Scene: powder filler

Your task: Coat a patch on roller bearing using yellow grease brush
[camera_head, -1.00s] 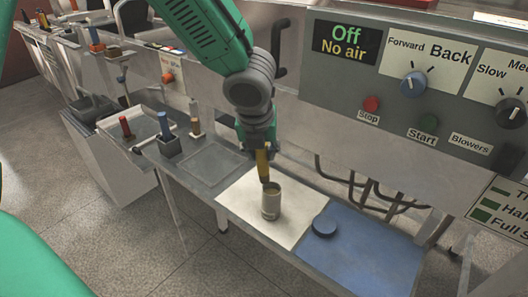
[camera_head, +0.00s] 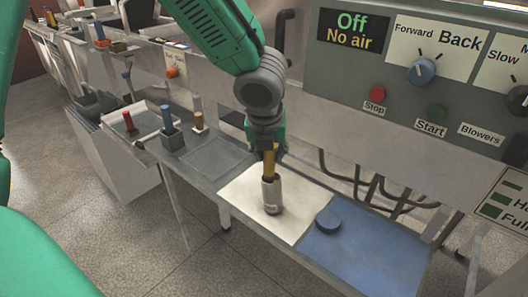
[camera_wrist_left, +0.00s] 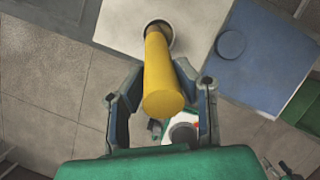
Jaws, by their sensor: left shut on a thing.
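My left gripper (camera_head: 268,148) is shut on the yellow grease brush (camera_head: 269,164). The brush points down and its lower end is inside the metal cup (camera_head: 272,197), hidden by the cup wall. The cup stands upright on the white mat (camera_head: 240,191). In the left wrist view the yellow handle (camera_wrist_left: 162,80) sits between the two fingers (camera_wrist_left: 160,105) and runs into the cup's round mouth. I cannot pick out the roller bearing with certainty. My right gripper is not in view.
A blue round lid-like disc (camera_head: 329,219) lies on the blue mat (camera_head: 365,250), right of the cup. A holder with a blue-handled tool (camera_head: 168,120) and a tray with a red-handled tool (camera_head: 129,123) stand to the left. The control panel (camera_head: 400,85) rises behind the shelf.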

